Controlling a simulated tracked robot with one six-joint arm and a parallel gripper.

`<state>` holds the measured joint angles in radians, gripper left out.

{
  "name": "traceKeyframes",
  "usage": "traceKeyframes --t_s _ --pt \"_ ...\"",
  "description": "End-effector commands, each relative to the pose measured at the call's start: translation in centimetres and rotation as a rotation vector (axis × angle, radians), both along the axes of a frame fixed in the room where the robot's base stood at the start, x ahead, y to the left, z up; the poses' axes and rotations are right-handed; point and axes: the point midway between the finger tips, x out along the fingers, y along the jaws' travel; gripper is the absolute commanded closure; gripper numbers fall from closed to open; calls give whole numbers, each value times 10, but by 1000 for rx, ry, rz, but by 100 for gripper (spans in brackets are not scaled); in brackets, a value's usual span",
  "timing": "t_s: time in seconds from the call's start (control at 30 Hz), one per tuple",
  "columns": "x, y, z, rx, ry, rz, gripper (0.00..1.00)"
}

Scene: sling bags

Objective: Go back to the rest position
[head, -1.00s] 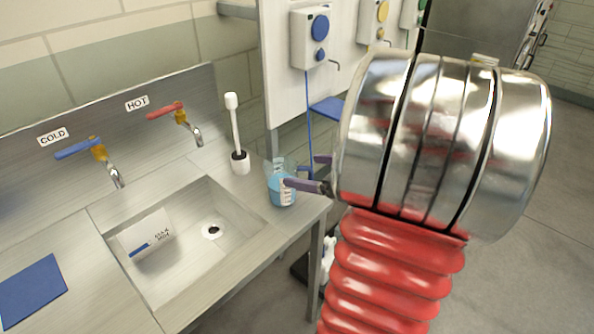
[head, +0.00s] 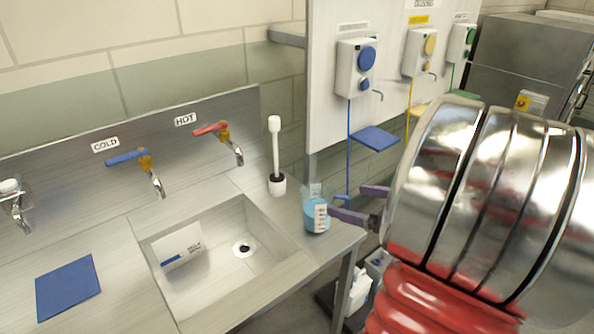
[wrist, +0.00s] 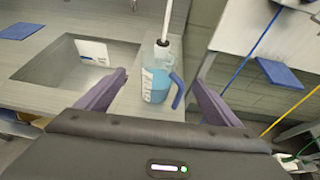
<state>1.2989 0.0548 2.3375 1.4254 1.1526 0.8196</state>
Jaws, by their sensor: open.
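My gripper (head: 362,204) is open, its two purple fingers spread, at the right end of the sink counter. In the wrist view my gripper (wrist: 163,92) shows both fingers apart with nothing held between them. A clear measuring jug (head: 316,212) with blue liquid stands upright on the counter, just left of the fingertips. In the wrist view the jug (wrist: 156,84) appears ahead, between the finger directions, with its blue handle to the right. Whether a finger touches the jug cannot be told.
A white brush (head: 276,160) stands in its holder behind the jug. The sink (head: 215,262) holds a white card (head: 178,247). Blue and red taps are behind it. A blue cloth (head: 68,287) lies left. Wall dispensers (head: 358,68) and a blue shelf (head: 374,138) are at the right.

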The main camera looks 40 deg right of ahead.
Motion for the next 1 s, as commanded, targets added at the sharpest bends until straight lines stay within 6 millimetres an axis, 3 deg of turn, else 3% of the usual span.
traceKeyframes --t_s 0.23,0.37,0.47,0.7,1.0 --pt "1 2 0 -4 3 6 13" --pt "7 17 -1 -38 23 59 13" --pt "14 40 -5 -95 60 149 13" --pt "27 118 -12 -325 156 463 13" --pt "21 200 -14 -662 207 862 13"
